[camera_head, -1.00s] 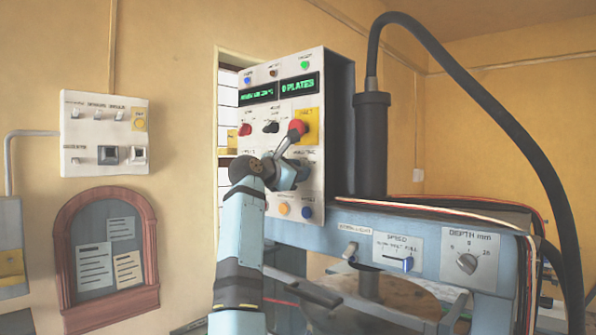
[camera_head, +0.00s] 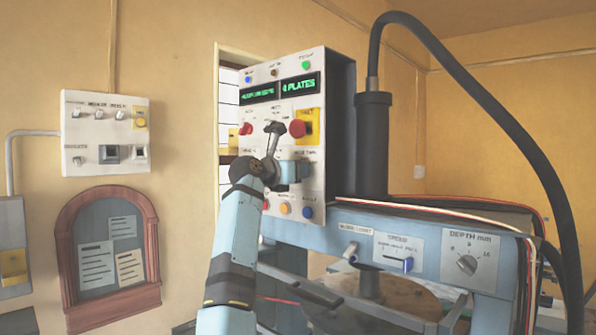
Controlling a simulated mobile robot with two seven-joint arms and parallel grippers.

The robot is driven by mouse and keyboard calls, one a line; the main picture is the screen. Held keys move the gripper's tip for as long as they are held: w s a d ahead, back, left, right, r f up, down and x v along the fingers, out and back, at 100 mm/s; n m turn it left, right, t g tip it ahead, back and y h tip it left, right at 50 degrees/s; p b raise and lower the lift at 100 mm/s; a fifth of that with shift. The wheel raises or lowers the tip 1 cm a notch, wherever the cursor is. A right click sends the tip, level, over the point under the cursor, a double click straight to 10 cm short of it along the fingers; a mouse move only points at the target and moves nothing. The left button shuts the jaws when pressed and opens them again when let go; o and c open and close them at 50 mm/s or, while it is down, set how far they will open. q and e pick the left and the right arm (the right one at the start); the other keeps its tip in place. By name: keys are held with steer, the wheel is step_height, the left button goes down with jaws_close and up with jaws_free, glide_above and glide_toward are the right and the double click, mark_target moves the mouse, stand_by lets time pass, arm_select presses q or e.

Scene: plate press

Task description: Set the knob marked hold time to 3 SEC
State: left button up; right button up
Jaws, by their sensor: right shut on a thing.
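The pale control panel (camera_head: 314,195) stands upright behind the press frame, with knobs, buttons and green displays. My right gripper (camera_head: 274,129) is at the middle of its face, shut on a black knob at the left of the large red button (camera_head: 297,129). The fingers cover most of that knob, so its pointer cannot be seen. The small labels around it are too blurred to read, so I cannot tell which one says hold time. My right wrist hides part of the panel below. My left gripper is not in view.
A green display (camera_head: 299,85) shows a plates count. Blue (camera_head: 307,212) and orange (camera_head: 285,207) buttons sit low on the panel. The press frame carries a slider plate (camera_head: 398,252) and a depth dial (camera_head: 467,264). A thick black hose (camera_head: 520,140) arches at right.

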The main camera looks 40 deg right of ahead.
steer(key=shift+r, duration=0.1)
steer(key=o, duration=0.7)
steer(key=shift+c, duration=0.2)
steer(key=s+a+b, duration=0.1)
steer(key=a+b, duration=0.1)
steer(key=a, duration=1.2)
steer(key=shift+s, duration=0.1)
